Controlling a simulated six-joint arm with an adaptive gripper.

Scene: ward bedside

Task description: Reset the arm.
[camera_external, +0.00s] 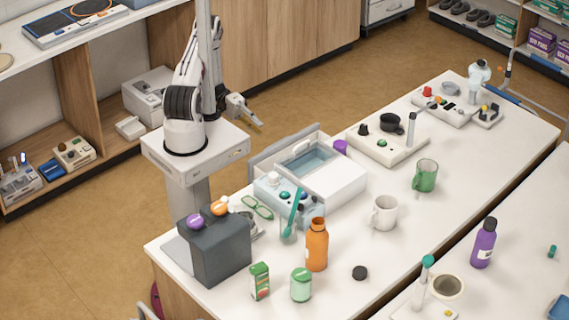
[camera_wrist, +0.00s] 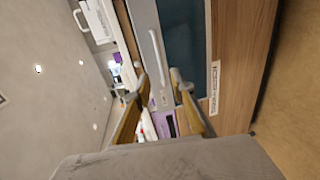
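My arm stands folded upright on its white pedestal at the left of the table in the external view. My gripper (camera_external: 243,112) hangs out to the right of the arm, above the floor behind the table, apart from every object. In the wrist view my gripper (camera_wrist: 160,80) shows two tan fingers with a gap between them. It is open, and nothing is seen between the fingers. The wrist view is turned sideways and shows a wood panel, a dark pane and a grey wall or ceiling.
The white table (camera_external: 470,150) holds an orange bottle (camera_external: 317,246), a white mug (camera_external: 384,212), a green mug (camera_external: 425,176), a dark grey box (camera_external: 214,250) and a white machine (camera_external: 335,185) near my pedestal. Wooden cabinets (camera_external: 270,40) stand behind. Open floor (camera_external: 330,95) lies right of my gripper.

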